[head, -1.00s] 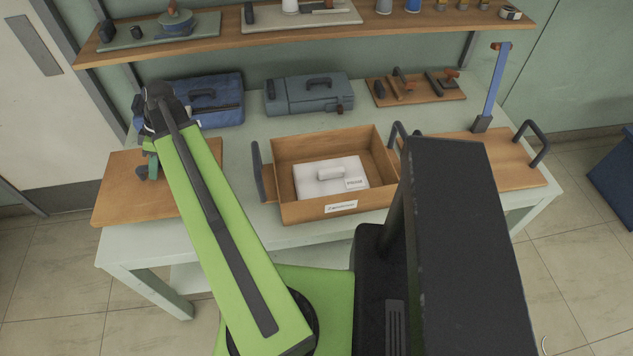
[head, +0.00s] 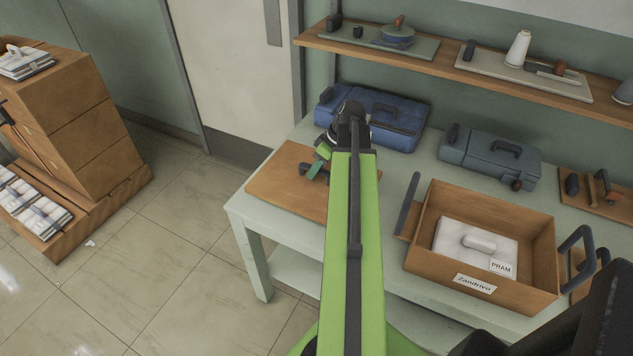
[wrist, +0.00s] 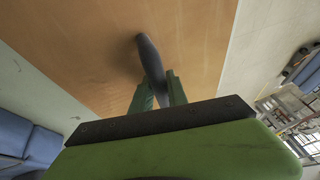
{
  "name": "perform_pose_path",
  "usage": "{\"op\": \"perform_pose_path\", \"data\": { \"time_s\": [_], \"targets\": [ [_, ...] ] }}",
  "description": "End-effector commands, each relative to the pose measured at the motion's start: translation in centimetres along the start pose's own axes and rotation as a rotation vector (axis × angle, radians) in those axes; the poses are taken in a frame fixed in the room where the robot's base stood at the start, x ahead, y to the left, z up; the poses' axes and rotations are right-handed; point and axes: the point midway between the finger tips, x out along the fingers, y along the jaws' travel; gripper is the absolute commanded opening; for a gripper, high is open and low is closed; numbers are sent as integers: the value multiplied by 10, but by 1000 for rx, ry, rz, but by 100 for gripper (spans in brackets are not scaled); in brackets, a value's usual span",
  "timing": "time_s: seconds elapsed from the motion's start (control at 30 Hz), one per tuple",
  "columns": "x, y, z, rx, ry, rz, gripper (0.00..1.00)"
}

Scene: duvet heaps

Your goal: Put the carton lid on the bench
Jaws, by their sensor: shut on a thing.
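The carton lid, a flat brown board (head: 275,185), lies over the left end of the pale green bench (head: 243,218). Whether it touches the bench top is hard to tell. My gripper (head: 314,171) is above the board, shut on its dark handle. The wrist view shows the green fingers (wrist: 160,90) on either side of the handle (wrist: 150,58), with the brown lid (wrist: 100,45) behind. My arm hides the lid's right part in the head view. The open carton (head: 480,285) with side handles stands right of my arm, holding a white block (head: 465,240) labelled PRAM.
A blue toolbox (head: 385,125) is just behind the lid, and a grey toolbox (head: 490,160) is behind the carton. A shelf (head: 440,62) with trays runs above. A brown cabinet (head: 75,110) stands at far left, with open floor between it and the bench.

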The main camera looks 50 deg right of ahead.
Motion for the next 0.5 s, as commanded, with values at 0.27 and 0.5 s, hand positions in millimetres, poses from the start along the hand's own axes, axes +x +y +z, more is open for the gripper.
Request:
{"op": "perform_pose_path", "data": {
  "time_s": [0.27,0.5],
  "targets": [
    [32,7,13,-1,0,0,0],
    [32,6,13,-1,0,0,0]
  ]
}}
